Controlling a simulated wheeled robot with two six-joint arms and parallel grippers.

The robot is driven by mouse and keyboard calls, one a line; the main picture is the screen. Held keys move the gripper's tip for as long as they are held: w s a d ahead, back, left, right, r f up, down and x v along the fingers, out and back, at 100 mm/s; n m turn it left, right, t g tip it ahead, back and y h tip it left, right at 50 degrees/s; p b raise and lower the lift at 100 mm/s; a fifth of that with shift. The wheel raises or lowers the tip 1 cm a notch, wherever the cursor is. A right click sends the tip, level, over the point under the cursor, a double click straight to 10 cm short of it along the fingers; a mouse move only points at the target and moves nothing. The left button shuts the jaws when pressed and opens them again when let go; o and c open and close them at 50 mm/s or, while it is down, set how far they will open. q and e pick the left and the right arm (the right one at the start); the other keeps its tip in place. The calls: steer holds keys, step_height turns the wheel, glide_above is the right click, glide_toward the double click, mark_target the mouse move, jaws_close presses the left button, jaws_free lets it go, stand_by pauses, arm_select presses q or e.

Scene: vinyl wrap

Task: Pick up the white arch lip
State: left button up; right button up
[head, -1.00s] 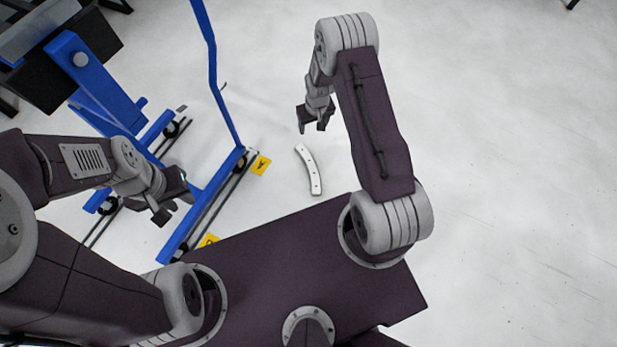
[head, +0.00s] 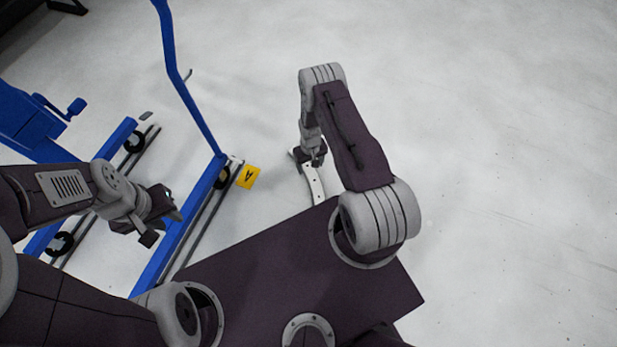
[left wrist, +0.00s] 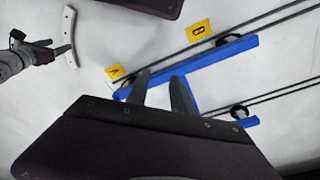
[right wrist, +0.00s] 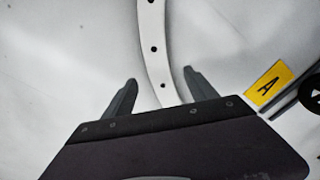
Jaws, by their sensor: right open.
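The white arch lip (head: 314,184) is a thin curved strip with small dark holes, lying on the pale floor in front of my base. My right gripper (head: 313,158) is over its far end in the head view and hides part of it. In the right wrist view the arch lip (right wrist: 154,45) runs down between the two spread fingers of my right gripper (right wrist: 160,88); I cannot tell whether they touch it. The arch lip (left wrist: 69,38) also shows in the left wrist view. My left gripper (head: 162,222) is off to the left, its fingers apart and empty.
A blue wheeled frame (head: 187,232) stands at the left, with an upright blue bar (head: 180,75). A yellow marker A (head: 248,177) lies between it and the arch lip. The floor at the right is clear.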

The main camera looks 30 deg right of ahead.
mark_target(311, 173)
steer(key=f+b, duration=0.5)
steer(key=shift+s+d+f, duration=0.1)
steer(key=shift+s+f, duration=0.05)
steer(key=shift+s, duration=0.05)
steer(key=shift+r, duration=0.2)
arm_select(q)
step_height(311, 173, down, 5)
steer(key=shift+r, duration=0.2)
arm_select(e)
jaws_close()
arm_select(q)
steer(key=shift+r, duration=0.1)
arm_select(e)
steer(key=shift+r, duration=0.1)
